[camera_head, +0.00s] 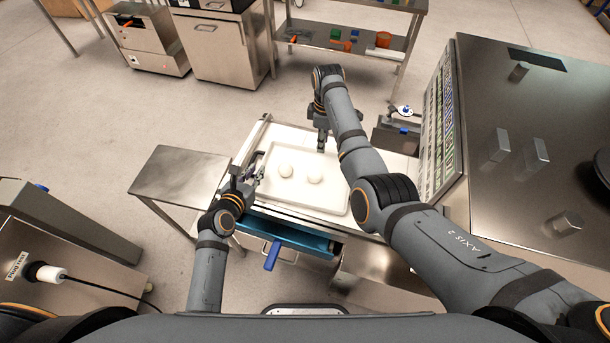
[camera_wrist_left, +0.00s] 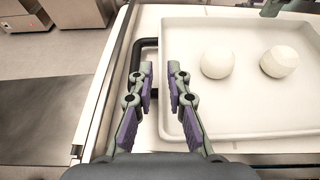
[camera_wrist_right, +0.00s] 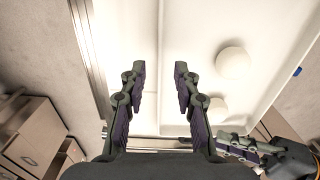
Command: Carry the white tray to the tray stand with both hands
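The white tray (camera_head: 333,206) lies on a light worktop and holds two round dough balls (camera_head: 286,170). It also shows in the left wrist view (camera_wrist_left: 245,128) and the right wrist view (camera_wrist_right: 205,30). My left gripper (camera_head: 256,172) is open at the tray's left edge, with a black handle (camera_wrist_left: 143,45) by its fingertips in its wrist view. My right gripper (camera_head: 321,142) is over the tray's far side; its wrist view shows its fingers (camera_wrist_right: 160,72) apart, with the tray's edge between them. I cannot tell whether either gripper touches the tray. Which thing is the tray stand is unclear.
A low steel table (camera_head: 180,170) stands left of the worktop. A large steel machine (camera_head: 510,130) stands close on the right. A blue-handled drawer or panel (camera_head: 272,255) is at the worktop's front. A steel shelf (camera_head: 345,45) stands at the back, with open floor before it.

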